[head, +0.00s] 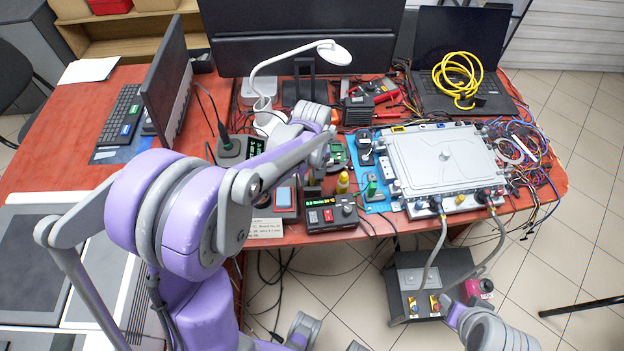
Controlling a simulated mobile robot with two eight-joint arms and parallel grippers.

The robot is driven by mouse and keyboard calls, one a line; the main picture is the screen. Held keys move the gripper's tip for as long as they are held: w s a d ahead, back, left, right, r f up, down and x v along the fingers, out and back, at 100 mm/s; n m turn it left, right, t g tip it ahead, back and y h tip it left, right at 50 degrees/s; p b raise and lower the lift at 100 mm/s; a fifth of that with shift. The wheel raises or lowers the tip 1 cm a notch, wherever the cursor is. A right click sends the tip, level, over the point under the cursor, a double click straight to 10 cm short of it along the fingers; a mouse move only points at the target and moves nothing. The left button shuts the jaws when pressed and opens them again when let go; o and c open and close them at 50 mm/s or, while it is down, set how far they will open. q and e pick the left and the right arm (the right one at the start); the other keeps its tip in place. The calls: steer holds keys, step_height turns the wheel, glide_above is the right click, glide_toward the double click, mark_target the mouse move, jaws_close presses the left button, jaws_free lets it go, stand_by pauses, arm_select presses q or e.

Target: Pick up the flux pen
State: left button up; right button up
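I cannot pick out the flux pen with certainty. A small upright green item (371,187) stands on the blue mat (376,205) left of the silver housing, and a small yellow bottle (342,183) stands just left of the mat. Either is too small to identify. My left arm reaches in from the left over the table, and its gripper (322,146) is above the bench middle, up and left of both items. Its fingers are too small and overlapped to read. Of my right arm only grey and purple links show at the bottom right; its gripper is not clearly seen.
The silver housing (440,160) with two hoses fills the table's right part. A black control box (332,214) sits at the front edge. A white desk lamp (262,90), monitors, a laptop with a yellow cable coil (457,78) and tangled wires crowd the back and right.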

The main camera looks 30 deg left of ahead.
arm_select(q)
jaws_close()
step_height(320, 180, up, 10)
steer(key=shift+r+p, duration=0.1)
steer(key=shift+p, duration=0.25)
stand_by(0.4)
